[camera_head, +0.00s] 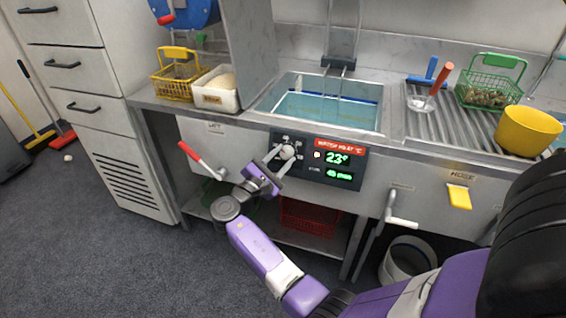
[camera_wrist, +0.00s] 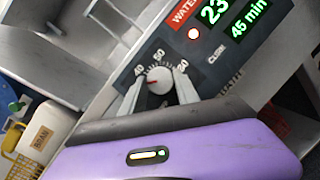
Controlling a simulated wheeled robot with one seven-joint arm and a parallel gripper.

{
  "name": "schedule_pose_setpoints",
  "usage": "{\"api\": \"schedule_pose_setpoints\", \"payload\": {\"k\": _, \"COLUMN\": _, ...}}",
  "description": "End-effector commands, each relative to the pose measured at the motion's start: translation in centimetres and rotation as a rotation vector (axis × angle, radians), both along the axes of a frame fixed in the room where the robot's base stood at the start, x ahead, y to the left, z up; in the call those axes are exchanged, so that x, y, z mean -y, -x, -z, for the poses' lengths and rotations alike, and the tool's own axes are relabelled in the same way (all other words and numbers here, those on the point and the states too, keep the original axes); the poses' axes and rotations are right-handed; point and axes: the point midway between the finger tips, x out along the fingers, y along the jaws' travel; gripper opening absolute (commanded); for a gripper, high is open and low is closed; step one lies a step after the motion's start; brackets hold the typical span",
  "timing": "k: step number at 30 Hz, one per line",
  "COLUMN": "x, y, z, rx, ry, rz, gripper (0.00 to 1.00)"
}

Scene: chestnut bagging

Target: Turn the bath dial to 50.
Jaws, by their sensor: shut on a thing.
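The bath dial (camera_head: 288,152) is a round light knob on the dark control panel (camera_head: 316,157) on the front of the bath. In the wrist view the dial (camera_wrist: 159,78) has a scale with 40, 50 and 60 readable around its far side. A small red mark shows on the knob; which number it points to I cannot tell. My gripper (camera_head: 281,158) is shut on the dial, with one finger on each side of it, as the wrist view also shows. The panel's display (camera_head: 338,158) reads 23 in green, with 45 min below.
The water bath (camera_head: 322,112) is sunk in the counter above the panel. A red-handled lever (camera_head: 200,160) sticks out left of my gripper. A yellow basket (camera_head: 174,86) and a white tub (camera_head: 214,98) stand on the counter's left. A drain tap (camera_head: 397,218) juts out at right.

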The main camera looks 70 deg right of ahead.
Motion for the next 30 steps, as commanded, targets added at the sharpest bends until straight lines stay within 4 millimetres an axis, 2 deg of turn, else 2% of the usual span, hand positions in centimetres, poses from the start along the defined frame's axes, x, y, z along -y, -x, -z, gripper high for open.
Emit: {"api": "schedule_pose_setpoints", "payload": {"k": 30, "x": 0.15, "y": -0.38, "z": -0.77, "rx": 0.916, "ry": -0.074, "rz": 0.296, "gripper": 0.00}}
